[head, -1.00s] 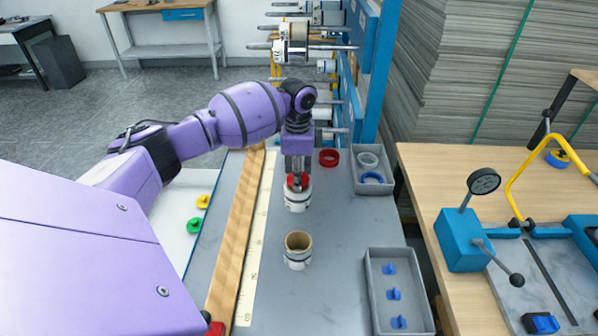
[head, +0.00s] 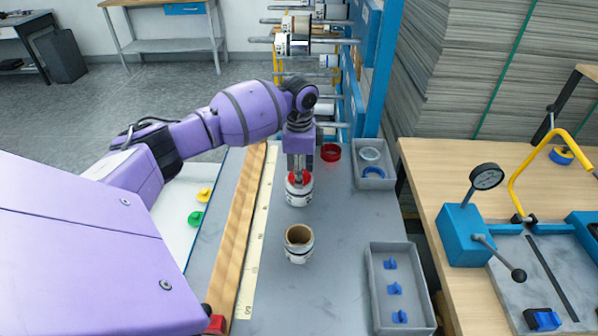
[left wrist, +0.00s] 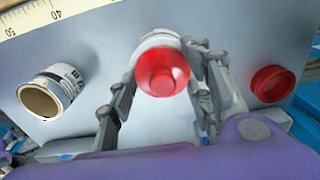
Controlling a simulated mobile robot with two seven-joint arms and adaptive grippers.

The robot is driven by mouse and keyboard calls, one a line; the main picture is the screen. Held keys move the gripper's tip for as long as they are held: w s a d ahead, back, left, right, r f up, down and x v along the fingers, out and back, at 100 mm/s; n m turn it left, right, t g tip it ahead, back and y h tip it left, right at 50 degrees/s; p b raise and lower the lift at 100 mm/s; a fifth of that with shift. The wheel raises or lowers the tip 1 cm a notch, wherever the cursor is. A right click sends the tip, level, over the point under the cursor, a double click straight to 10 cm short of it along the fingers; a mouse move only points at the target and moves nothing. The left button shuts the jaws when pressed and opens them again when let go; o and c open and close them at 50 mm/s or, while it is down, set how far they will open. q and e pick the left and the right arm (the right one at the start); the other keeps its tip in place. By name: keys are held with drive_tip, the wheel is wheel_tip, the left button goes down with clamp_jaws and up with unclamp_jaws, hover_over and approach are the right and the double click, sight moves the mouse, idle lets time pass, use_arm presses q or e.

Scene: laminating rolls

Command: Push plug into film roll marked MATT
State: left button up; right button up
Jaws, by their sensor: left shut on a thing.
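My left gripper (head: 299,172) is shut on a red plug (left wrist: 162,72), with a finger on each side of it. The plug is at the top of the farther white film roll (head: 299,196), which stands upright on the grey bench. How deep the plug sits cannot be told. In the left wrist view the roll's pale rim (left wrist: 158,40) shows behind the plug. A second film roll (head: 299,252) stands nearer, with an open brown core; it also shows in the left wrist view (left wrist: 68,76). The label words are too small to read. My right gripper is not in view.
A red ring (head: 331,152) lies behind and right of the farther roll. A grey bin (head: 374,184) holds rings; another (head: 402,330) holds blue plugs. A ruler (head: 257,238) and wooden strip (head: 238,235) run along the left. The bench between rolls and bins is clear.

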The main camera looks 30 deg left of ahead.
use_arm(q)
drive_tip(key=shift+s+d+f, duration=0.1)
drive_tip(key=shift+s+f, duration=0.2)
drive_tip(key=shift+f, duration=0.35)
drive_tip(key=o, duration=1)
drive_tip(key=shift+f, duration=0.1)
drive_tip(key=shift+o, duration=0.2)
drive_tip(key=shift+w, duration=0.1)
drive_tip(key=shift+w+r, duration=0.15)
drive_tip(key=shift+r, duration=0.2)
drive_tip(key=shift+r, duration=0.2)
wheel_tip(320, 180, up, 12)
drive_tip(key=shift+f, duration=0.15)
